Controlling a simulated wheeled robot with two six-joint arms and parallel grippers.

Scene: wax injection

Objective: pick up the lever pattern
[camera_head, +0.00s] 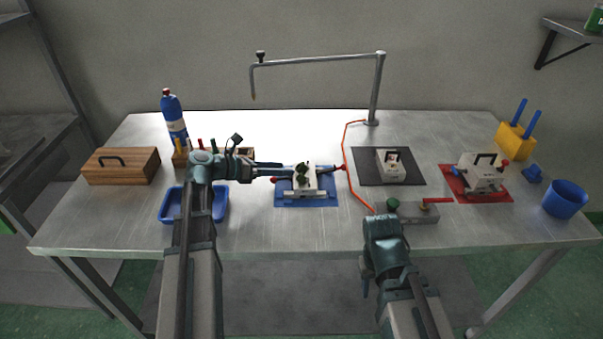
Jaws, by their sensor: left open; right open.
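A small dark green piece (301,172), apparently the lever pattern, shows at an opened pale grey mould (307,190) on a blue mat (325,200). My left gripper (287,172) reaches in from the left, level, with its fingers open. Its tips are close to the left side of the mould and the green piece. I cannot tell whether they touch it. My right gripper (384,243) is at the front edge of the table, right of the blue mat and away from the mould. Its fingers are mostly hidden behind its own wrist.
A blue tray (165,208) lies under my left arm. A wooden box (120,166) and blue bottle (174,118) stand left. An orange cord (346,165) hangs beside the blue mat. Closed moulds sit on a black mat (365,168) and red mat (453,185). A blue cup (565,199) stands right.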

